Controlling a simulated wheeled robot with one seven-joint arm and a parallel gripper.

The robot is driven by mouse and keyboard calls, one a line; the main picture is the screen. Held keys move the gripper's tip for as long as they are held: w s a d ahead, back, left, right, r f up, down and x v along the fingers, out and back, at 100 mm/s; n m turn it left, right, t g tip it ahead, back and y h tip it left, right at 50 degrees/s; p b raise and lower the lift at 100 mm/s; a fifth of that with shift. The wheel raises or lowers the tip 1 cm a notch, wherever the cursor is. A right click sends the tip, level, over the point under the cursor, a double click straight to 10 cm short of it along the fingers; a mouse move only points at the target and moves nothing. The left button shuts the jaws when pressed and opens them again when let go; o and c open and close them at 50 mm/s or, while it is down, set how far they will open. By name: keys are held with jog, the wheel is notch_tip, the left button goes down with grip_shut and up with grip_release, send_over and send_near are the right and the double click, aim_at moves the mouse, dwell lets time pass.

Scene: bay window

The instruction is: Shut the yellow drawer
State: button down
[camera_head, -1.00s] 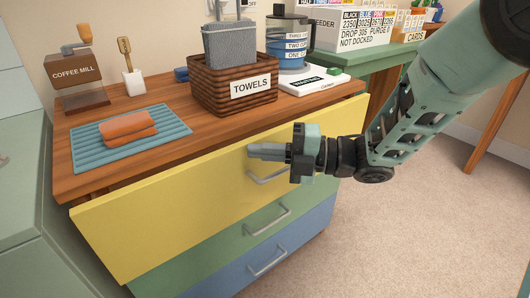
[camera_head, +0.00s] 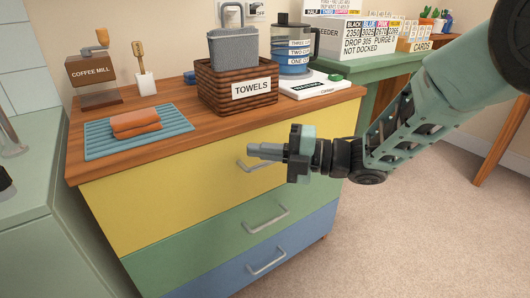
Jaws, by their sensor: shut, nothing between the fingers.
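The yellow drawer (camera_head: 165,205) is the top drawer of a wooden-topped cabinet. Its front sits under the tabletop edge and looks flush with the green drawer below; no gap shows above it. Its grey handle (camera_head: 243,166) is partly hidden behind my gripper. My gripper (camera_head: 250,151) is shut and empty, with its fingers pointing left in front of the right part of the yellow front. I cannot tell whether the fingers touch the front or the handle.
The green drawer (camera_head: 205,238) and blue drawer (camera_head: 225,279) below are shut. A towel basket (camera_head: 215,85), coffee mill (camera_head: 92,72) and blue mat (camera_head: 100,145) stand on the wooden top (camera_head: 180,115). Carpet (camera_head: 430,220) is clear at the right.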

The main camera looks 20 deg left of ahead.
jog(key=w+d+r+m+t+h+p, duration=0.25)
jog(key=d+m+t+h, duration=0.65)
jog(key=d+m, duration=0.75)
jog(key=s+d+f+m+g+h, duration=0.1)
jog(key=s+d+m+g+h, duration=0.15)
jog(key=s+d+m, duration=0.45)
jog(key=s+d+f+m+g+h+p, duration=0.1)
jog(key=s+d+m+g+h, duration=0.15)
jog(key=s, duration=0.75)
jog(key=s+d+f+m+g+h, duration=0.1)
jog(key=s+d+m+g+h, duration=0.25)
jog(key=s, duration=0.55)
notch_tip(320, 180, up, 34)
jog(key=t+p, duration=0.1)
jog(key=p, duration=3.3)
jog(key=shift+w+d+r+t, duration=0.2)
jog(key=shift+w+d+t, duration=0.15)
jog(key=shift+w+d, duration=0.1)
